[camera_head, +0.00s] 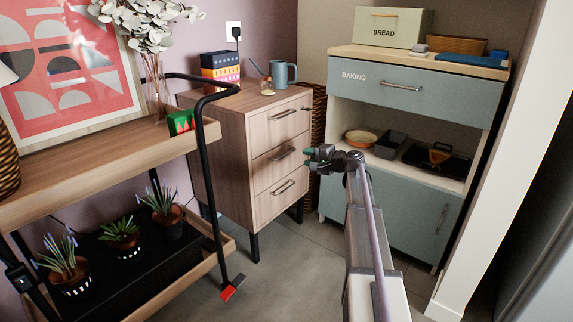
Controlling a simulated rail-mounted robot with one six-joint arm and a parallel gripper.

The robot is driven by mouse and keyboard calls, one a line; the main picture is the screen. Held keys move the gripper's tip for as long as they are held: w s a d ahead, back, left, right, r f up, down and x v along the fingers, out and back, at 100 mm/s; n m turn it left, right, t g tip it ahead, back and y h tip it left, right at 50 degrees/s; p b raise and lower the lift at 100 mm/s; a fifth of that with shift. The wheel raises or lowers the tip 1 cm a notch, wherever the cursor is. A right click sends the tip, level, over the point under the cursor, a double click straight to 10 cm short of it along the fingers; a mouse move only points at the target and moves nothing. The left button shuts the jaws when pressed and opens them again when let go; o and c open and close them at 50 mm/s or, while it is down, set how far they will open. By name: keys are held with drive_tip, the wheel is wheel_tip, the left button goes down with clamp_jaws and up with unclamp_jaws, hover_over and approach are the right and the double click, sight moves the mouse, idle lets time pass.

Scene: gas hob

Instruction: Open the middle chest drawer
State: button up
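The wooden chest (227,160) stands left of centre on dark legs, with three drawers stacked in its front. The middle drawer (264,170) looks shut, flush with the others, and its bar handle (281,154) is in plain view. My gripper (309,158) is in front of the chest, to the right of that handle in the picture and at about its height. It seems apart from the handle, with nothing seen in it. It is too small and dark to tell whether the fingers are open or shut.
A wooden trolley (100,181) with a black frame and potted plants stands at the left. A blue-grey cabinet (415,95) with an open shelf of pans stands at the right. A blue watering can (280,73) is on the chest. The floor (290,270) before the chest is clear.

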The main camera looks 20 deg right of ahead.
sight(287, 154)
drive_tip(key=b+x, duration=0.2)
drive_tip(key=x, duration=0.8)
drive_tip(key=shift+w+a, duration=0.2)
drive_tip(key=shift+w, duration=0.05)
clamp_jaws()
